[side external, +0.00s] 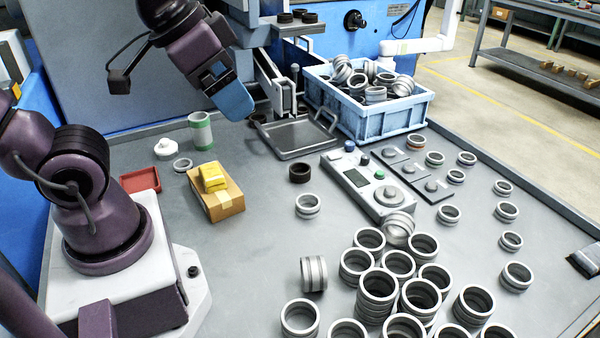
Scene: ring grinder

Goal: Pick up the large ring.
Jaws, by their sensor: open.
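Many silver metal rings lie on the grey table. The biggest group of rings (378,291) is at the lower right, some stacked. One ring (313,274) lies on its side left of that group, and a ring (300,318) lies near the front edge of the picture. I cannot tell which one is the large ring. My gripper (236,104) is open at the end of my purple arm, at the upper left above the table. It is well away from the ring group and no ring shows in it. Its fingertips are small and partly hard to make out.
A blue crate (392,124) full of rings stands at the back. A grey tray (290,152), a control box (358,182), a cardboard box (216,202), a green-banded cylinder (201,131) and a red tray (141,180) stand around.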

